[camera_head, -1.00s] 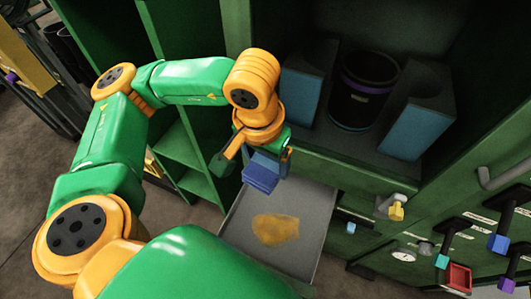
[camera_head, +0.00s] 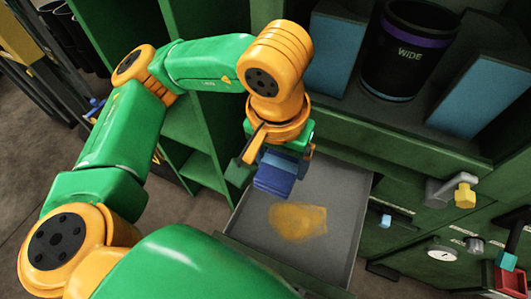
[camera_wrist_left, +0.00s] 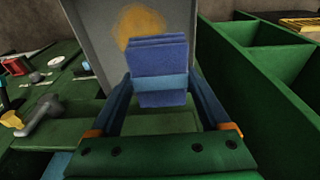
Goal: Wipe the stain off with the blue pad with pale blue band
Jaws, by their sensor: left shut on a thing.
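The blue pad with the pale blue band (camera_head: 273,182) is held in my left gripper (camera_head: 276,166). In the left wrist view the pad (camera_wrist_left: 158,58) sits between the two fingers of my left gripper (camera_wrist_left: 159,86), which are shut on it at the band. The stain (camera_head: 297,221) is a yellow-brown patch on a grey tray-like surface (camera_head: 345,205). The stain also shows in the left wrist view (camera_wrist_left: 140,24), beyond the pad. In the head view the pad is up and left of the stain and looks raised above the surface. My right gripper is not in view.
A black bin marked WIDE (camera_head: 405,52) stands on a shelf behind, between two blue-faced blocks (camera_head: 338,52). A green panel at the right carries a yellow knob (camera_head: 465,196), a gauge (camera_head: 442,253) and a red box (camera_head: 509,280). Green shelving (camera_head: 205,130) stands left of the tray.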

